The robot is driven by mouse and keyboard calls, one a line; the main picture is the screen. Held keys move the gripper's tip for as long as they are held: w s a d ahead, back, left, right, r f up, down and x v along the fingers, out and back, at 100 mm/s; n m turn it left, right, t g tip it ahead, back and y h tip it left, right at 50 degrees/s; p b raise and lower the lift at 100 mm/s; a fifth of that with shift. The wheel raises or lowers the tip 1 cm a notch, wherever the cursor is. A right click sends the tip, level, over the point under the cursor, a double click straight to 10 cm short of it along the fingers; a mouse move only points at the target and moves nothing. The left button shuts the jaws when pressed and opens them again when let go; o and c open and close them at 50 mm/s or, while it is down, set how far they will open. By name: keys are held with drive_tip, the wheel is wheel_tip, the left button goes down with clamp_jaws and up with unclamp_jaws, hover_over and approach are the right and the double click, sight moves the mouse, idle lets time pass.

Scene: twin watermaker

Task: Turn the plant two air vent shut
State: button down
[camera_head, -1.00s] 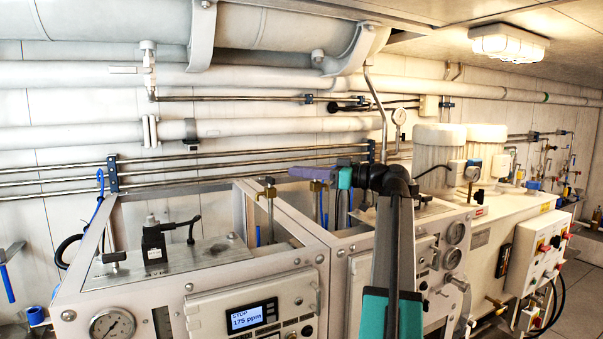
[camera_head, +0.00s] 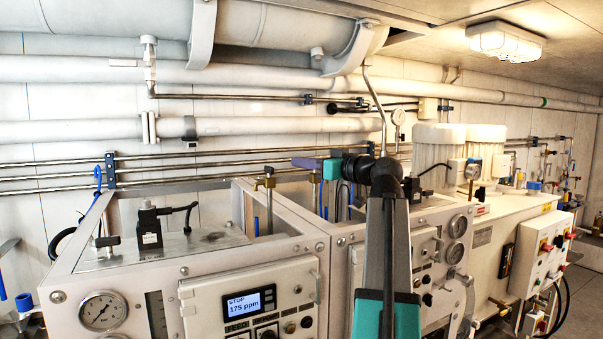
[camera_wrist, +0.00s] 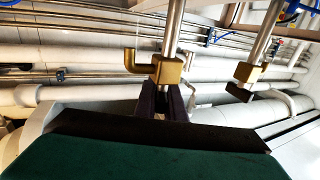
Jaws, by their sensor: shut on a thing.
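My gripper (camera_head: 305,162) has dark purple fingers and is at the top of the second cabinet from the left. In the wrist view its fingers (camera_wrist: 166,102) are shut on the end of a brass air vent (camera_wrist: 170,70) on a metal stem, with a bent brass outlet to the left. The gripped part is mostly hidden between the fingers. A second brass vent (camera_wrist: 247,72) with a black lever stands apart to the right. In the head view a brass vent (camera_head: 265,182) stands left of my gripper, and another (camera_head: 315,178) is partly hidden behind it.
The left cabinet (camera_head: 220,262) has a display reading STOP, 175 ppm, and a pressure gauge (camera_head: 103,311). Thin metal pipes (camera_head: 215,157) run along the wall behind. White cylinders (camera_head: 437,149) and a control box (camera_head: 552,247) stand to the right.

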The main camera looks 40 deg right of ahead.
drive_tip(key=shift+d+m+g+h+b, duration=0.15)
drive_tip(key=shift+d+m+h+b, duration=0.15)
drive_tip(key=shift+m+h, duration=0.95)
drive_tip(key=shift+d+m+g+h+b, duration=0.25)
drive_tip(key=shift+m+h, duration=0.4)
drive_tip(key=shift+h, duration=1.1)
drive_tip(key=shift+s+d+m+h, duration=0.1)
drive_tip(key=shift+d+m+h, duration=0.1)
drive_tip(key=shift+m+h, duration=0.15)
drive_tip(key=c, duration=1.8)
unclamp_jaws()
drive_tip(key=shift+c, duration=0.2)
drive_tip(key=shift+s+a, duration=0.1)
drive_tip(key=b+v, duration=0.3)
drive_tip(key=v, duration=1)
drive_tip(key=shift+s, duration=0.3)
